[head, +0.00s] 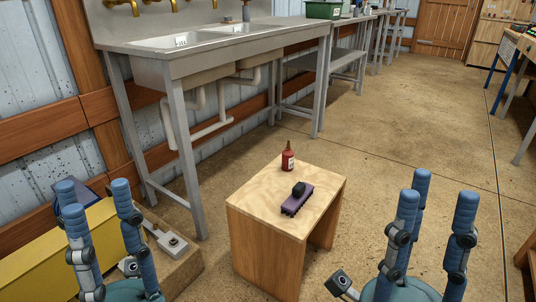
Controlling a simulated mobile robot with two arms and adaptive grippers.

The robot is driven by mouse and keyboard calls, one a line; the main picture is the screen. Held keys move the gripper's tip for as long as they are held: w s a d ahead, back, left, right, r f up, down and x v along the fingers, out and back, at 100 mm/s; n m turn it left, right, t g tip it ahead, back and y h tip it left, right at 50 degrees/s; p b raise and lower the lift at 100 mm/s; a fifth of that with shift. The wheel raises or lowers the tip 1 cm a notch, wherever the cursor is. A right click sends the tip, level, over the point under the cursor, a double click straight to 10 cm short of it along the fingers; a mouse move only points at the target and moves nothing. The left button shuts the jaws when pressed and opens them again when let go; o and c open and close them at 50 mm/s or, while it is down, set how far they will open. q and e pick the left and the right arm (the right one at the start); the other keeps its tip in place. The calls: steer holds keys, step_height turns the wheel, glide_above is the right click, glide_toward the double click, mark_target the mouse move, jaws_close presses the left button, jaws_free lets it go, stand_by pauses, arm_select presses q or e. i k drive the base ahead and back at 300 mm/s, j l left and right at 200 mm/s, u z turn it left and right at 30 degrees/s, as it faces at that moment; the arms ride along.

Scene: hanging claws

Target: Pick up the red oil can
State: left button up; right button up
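A small red oil can (288,160) with a pale label and a brownish pointed top stands upright near the back of a low wooden stool (262,216). My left gripper (96,208) is at the lower left, with its blue fingers pointing up and spread apart, empty. My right gripper (428,215) is at the lower right, also with its blue fingers spread and empty. Both grippers are nearer to the camera than the can, one on each side of the stool, and apart from it.
A purple brush-like object (298,198) with a black knob lies on the stool in front of the can. A metal sink table (190,50) stands behind at the left. A yellow box (50,255) is at the lower left. The floor right of the stool is clear.

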mark_target(287, 154)
steer(key=i+l+u, duration=0.15)
steer(key=l+u, duration=0.15)
steer(key=u, duration=0.2)
steer(key=i+l+u, duration=0.15)
steer(key=l+u, duration=0.3)
steer(key=i+l+u, duration=0.1)
steer(key=l, duration=0.55)
steer(key=l+u, duration=0.1)
steer(key=l, duration=0.6)
steer(key=i, duration=0.05)
